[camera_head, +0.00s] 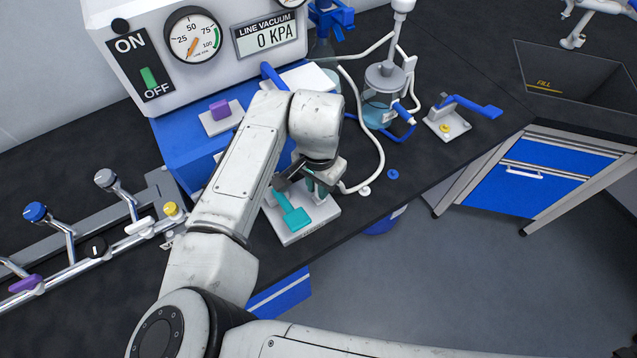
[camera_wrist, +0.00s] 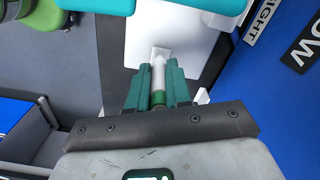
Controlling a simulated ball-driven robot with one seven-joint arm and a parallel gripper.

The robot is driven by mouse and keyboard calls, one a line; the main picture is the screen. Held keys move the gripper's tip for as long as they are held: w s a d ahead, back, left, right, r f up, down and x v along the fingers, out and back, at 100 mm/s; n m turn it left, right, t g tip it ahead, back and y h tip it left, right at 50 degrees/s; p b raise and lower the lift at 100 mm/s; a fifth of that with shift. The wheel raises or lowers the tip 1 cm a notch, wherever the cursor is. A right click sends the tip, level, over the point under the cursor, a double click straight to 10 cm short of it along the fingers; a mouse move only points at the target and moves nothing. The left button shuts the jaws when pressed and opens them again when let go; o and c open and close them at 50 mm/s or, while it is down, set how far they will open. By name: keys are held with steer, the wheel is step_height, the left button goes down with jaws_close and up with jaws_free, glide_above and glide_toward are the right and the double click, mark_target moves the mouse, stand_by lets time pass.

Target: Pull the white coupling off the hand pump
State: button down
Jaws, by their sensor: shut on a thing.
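The hand pump has a white base plate (camera_head: 308,229) and a teal lever (camera_head: 293,214), on the bench below my wrist in the head view. The wrist view shows its teal parts (camera_wrist: 190,5) along the top edge. My gripper (camera_head: 319,188) is beside the lever, over the right part of the base plate. In the wrist view, its teal fingers (camera_wrist: 158,78) are closed around a slim white piece, which looks like the white coupling (camera_wrist: 158,72). A green band sits at its near end. My arm and fingers hide most of the joint between coupling and pump.
A white hose (camera_head: 377,150) curves down close to my gripper's right. A white ring (camera_head: 364,190) and a blue ring (camera_head: 393,174) lie near the bench edge. A glass flask (camera_head: 378,113) and a blue-lever device (camera_head: 449,122) stand farther right. The vacuum panel (camera_head: 210,45) rises behind.

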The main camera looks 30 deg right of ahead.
steer(key=shift+r, duration=0.4)
steer(key=shift+r+p, duration=0.1)
steer(key=shift+p, duration=0.2)
steer(key=shift+r+p, duration=1.75)
steer(key=shift+r, duration=0.2)
